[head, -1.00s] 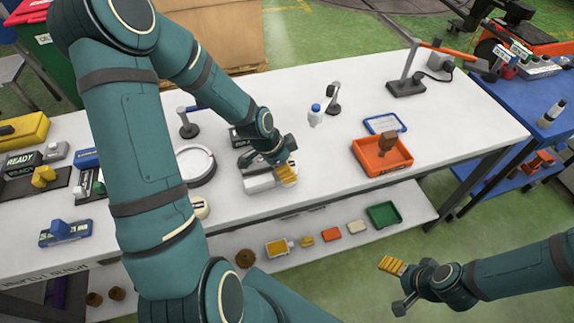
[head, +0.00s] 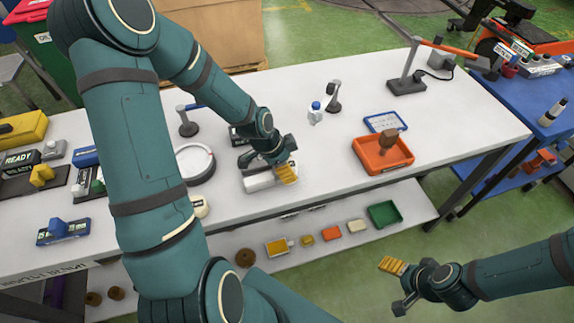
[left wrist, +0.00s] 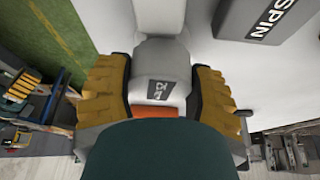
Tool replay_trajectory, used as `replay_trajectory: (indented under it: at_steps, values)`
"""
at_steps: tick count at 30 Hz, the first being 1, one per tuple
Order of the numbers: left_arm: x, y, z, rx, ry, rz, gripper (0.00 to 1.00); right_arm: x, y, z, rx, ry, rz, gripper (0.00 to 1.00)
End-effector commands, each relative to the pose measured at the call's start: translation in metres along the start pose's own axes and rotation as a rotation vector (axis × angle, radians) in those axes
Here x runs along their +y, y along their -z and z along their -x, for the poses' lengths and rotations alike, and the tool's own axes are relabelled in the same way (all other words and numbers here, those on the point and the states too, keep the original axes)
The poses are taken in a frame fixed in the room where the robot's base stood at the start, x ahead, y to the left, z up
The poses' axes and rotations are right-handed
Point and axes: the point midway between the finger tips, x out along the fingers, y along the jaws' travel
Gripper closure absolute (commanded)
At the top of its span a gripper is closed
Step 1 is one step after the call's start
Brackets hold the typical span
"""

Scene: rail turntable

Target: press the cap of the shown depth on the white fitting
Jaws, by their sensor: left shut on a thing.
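My left gripper (head: 284,172) is low over the white table at a light grey block (head: 258,181). In the left wrist view its yellow-padded fingers (left wrist: 158,95) are shut on a grey-white piece (left wrist: 160,65) with a dark label I cannot read clearly. A bit of orange (left wrist: 168,112) shows below that piece. I cannot tell whether the held piece is the cap or the white fitting. A white bottle-like piece with a blue top (head: 315,113) stands right of the gripper. My right gripper (head: 392,285) is open and empty, off the table's front.
An orange tray (head: 372,166) holds a brown piece. A blue-framed card (head: 385,122) lies behind it. A white round dish (head: 194,165) lies to the left.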

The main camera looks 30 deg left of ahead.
Motion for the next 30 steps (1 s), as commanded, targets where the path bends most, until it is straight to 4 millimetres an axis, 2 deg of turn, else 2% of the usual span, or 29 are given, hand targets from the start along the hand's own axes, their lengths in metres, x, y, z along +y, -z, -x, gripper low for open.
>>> replay_trajectory:
  at_steps: [20, 21, 23, 30]
  values:
    - [0.0002, -0.0011, -0.0022, 0.0, -0.001, 0.0, 0.61, 0.0007, -0.0002, -0.0018, 0.0, 0.0, 0.0, 0.26]
    - [0.0002, -0.0011, -0.0022, 0.0, -0.001, 0.0, 0.3, 0.0007, -0.0002, -0.0018, 0.0, 0.0, 0.0, 0.26]
    - [0.0002, -0.0011, -0.0022, 0.0, -0.001, 0.0, 0.09, 0.0007, -0.0002, -0.0018, 0.0, 0.0, 0.0, 0.26]
    - [0.0001, -0.001, -0.0021, 0.0, 0.0, 0.0, 0.07, 0.0007, -0.0003, -0.0018, 0.0, 0.0, 0.0, 0.26]
